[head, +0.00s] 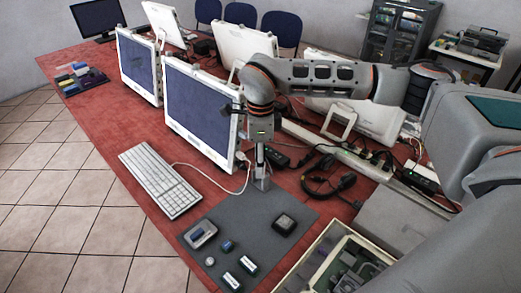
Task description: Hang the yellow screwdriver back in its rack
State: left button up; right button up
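I cannot make out the yellow screwdriver or its rack in the head view. One of my arms comes in from the right and bends down at its wrist over the red table (125,120). My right gripper (260,170) is at its lower end, by the right edge of the nearest screen (198,105) and over the back of a grey mat (240,235). Its fingers are too small to tell whether they are open or hold anything. My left gripper is not in view.
Several small blocks and devices, including a black one (284,224), lie on the mat. A white keyboard (160,180) lies left of it. Cables (328,180) tangle at right, near an open box of circuit boards (345,265). A dark tray (92,82) of coloured pieces lies far left.

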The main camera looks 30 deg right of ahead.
jog(key=m, duration=0.2)
jog(key=w+m, duration=0.1)
jog(key=m, duration=0.1)
jog(key=w+m, duration=0.1)
jog(key=m, duration=0.2)
jog(key=shift+d+f, duration=0.4)
jog(key=w+d+f+m+b, duration=0.1)
jog(key=f+m, duration=0.2)
jog(key=m, duration=0.3)
jog(key=w+d+f+m+b, duration=0.1)
jog(key=w+f+m, duration=0.1)
jog(key=m, duration=0.5)
jog(key=w+d+f+m+b, duration=0.1)
jog(key=f+m, duration=0.3)
jog(key=m, duration=0.3)
jog(key=shift+w+f, duration=0.35)
jog(key=shift+w, duration=0.05)
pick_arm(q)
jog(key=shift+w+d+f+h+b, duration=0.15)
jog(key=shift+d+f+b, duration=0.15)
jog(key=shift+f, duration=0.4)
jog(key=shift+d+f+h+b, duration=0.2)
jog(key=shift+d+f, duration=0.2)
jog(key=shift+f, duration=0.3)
pick_arm(e)
jog(key=shift+f, duration=0.85)
